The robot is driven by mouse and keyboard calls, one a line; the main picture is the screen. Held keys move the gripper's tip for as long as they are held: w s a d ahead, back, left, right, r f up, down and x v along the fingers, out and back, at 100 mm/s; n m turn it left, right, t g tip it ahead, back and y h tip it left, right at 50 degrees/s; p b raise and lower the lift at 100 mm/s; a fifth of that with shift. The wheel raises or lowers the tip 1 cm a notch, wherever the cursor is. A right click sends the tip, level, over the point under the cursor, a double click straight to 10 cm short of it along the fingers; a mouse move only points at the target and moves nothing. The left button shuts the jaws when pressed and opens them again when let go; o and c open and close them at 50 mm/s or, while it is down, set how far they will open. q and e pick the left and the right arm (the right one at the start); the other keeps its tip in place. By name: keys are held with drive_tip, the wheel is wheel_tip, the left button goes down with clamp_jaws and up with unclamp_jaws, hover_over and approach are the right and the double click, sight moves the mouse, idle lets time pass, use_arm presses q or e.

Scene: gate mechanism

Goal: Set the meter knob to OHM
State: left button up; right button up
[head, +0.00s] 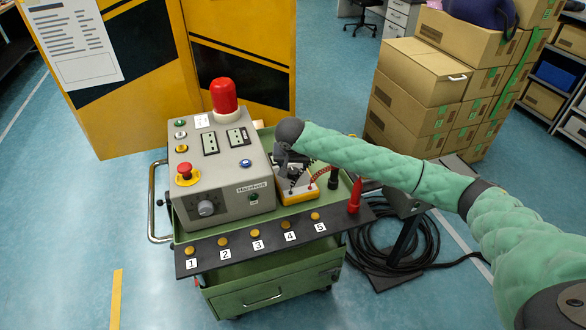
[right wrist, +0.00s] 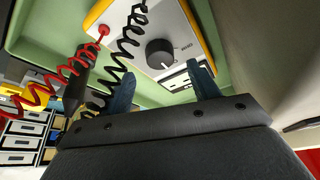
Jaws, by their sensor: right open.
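The meter (head: 299,198) is a white box with a yellow rim on the green cart, partly hidden by my right gripper in the head view. The right wrist view shows its white face (right wrist: 172,18) with a round black knob (right wrist: 160,53). My right gripper (head: 287,172) is over the meter. Its two fingers (right wrist: 165,84) are open and apart, pointing toward the knob with nothing between them. My left gripper is not in view.
Red (right wrist: 52,80) and black (right wrist: 128,40) coiled leads hang near the fingers. A grey control box (head: 225,170) with a red lamp (head: 224,95) stands left of the meter. A red probe (head: 355,196) stands at right. Numbered buttons line the cart's front ledge (head: 270,240).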

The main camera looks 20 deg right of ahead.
sight(293, 171)
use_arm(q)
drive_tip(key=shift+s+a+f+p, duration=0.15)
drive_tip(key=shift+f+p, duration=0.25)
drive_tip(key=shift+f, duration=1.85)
use_arm(e)
drive_tip(key=shift+x, duration=2.35)
drive_tip(key=c, duration=1)
drive_tip(key=shift+o, duration=0.2)
